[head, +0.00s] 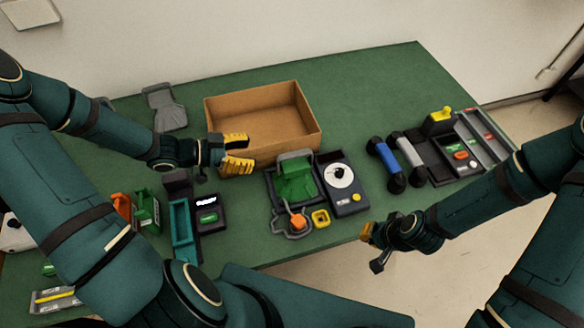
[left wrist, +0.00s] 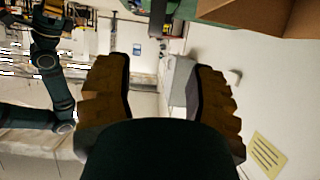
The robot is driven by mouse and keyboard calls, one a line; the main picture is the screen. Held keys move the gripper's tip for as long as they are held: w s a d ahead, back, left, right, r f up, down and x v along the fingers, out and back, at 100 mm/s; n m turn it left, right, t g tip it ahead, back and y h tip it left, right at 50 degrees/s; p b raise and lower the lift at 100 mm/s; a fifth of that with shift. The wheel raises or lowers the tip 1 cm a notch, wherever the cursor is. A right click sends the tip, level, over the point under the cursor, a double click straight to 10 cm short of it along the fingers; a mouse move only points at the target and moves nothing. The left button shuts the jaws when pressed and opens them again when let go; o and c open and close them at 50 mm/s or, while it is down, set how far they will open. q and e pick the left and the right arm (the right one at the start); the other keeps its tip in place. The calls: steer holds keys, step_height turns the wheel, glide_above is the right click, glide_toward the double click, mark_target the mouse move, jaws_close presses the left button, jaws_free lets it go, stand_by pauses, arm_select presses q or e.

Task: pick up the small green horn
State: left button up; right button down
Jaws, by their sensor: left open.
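A green piece (head: 297,185) with a flared shape sits in a dark frame near the middle of the green table in the head view. A smaller green piece (head: 146,208) stands at the left beside an orange part. I cannot tell for sure which one is the small green horn. My left gripper (head: 238,152) is open and empty, its yellow fingers in front of the cardboard box and up-left of the middle green piece. Its open fingers also show in the left wrist view (left wrist: 160,100), with no horn between them. My right gripper (head: 370,236) is off the table's front edge; its jaw opening is unclear.
An open cardboard box (head: 262,115) stands at the back. A dial phone (head: 342,186), a blue handset (head: 384,160) and a grey handset (head: 408,156) lie to the right. A teal holder (head: 183,232) and a dark device (head: 208,212) stand left.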

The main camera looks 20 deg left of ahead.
arm_select(q)
steer(key=b, duration=0.1)
glide_toward(292, 155)
steer(key=x, duration=0.4)
steer(key=shift+w+d+f, duration=0.1)
steer(key=shift+w+f, duration=0.15)
steer(key=shift+f, duration=0.1)
steer(key=shift+b+x, duration=0.45)
steer(key=shift+x, duration=2.7)
steer(key=shift+s+d+r, duration=0.1)
steer(key=shift+r, duration=0.1)
jaws_close()
